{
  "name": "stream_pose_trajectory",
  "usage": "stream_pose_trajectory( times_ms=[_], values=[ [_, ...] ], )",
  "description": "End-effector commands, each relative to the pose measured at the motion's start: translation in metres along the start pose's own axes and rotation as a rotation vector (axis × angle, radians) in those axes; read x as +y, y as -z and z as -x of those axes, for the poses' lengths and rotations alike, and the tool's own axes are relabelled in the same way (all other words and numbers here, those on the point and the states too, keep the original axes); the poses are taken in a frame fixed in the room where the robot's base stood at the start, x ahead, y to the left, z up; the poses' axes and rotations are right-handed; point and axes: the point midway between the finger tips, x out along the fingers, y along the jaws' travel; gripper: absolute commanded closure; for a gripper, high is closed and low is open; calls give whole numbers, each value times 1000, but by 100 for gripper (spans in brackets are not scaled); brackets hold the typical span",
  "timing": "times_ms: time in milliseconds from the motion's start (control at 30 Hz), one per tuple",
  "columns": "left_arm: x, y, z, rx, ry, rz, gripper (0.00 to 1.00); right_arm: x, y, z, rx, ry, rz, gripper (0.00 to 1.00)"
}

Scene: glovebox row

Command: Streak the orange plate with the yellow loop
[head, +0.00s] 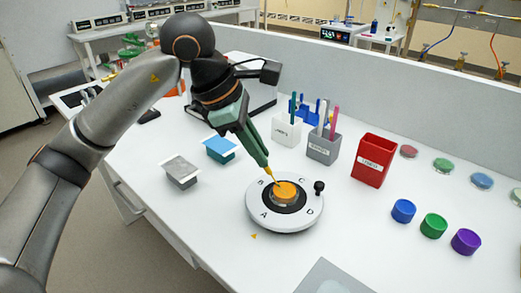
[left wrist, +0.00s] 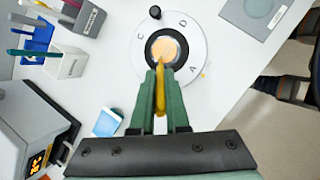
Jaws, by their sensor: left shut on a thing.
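The orange plate (head: 285,192) sits in the middle of a white turntable (head: 262,215) marked with letters A, B, C and D. In the left wrist view the orange plate (left wrist: 167,46) is just beyond my fingertips. My left gripper (head: 264,166) is shut on the yellow loop (head: 272,175), which points down at the plate. The loop's yellow handle (left wrist: 160,92) shows between the green fingers in the left wrist view. Its tip is at or just above the plate's surface; I cannot tell if it touches. My right gripper is not in view.
A grey holder (head: 322,149) with pens, a white holder (head: 287,131) and a red bin (head: 373,160) stand behind the turntable. Blue (head: 403,211), green (head: 433,226) and purple (head: 466,242) lidded pots stand to its right. A black knob (head: 319,187) rises from the turntable.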

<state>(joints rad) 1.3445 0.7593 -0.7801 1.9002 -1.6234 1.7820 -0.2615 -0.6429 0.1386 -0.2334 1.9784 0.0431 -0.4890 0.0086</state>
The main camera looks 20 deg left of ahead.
Motion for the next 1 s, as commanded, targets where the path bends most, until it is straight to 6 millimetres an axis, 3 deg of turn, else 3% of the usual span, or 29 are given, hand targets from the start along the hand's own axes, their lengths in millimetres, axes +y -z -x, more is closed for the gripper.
stream_pose_trajectory(
  times_ms=[1000],
  values=[
    [7,-3,-3,0,0,0,100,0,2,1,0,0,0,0]
  ],
)
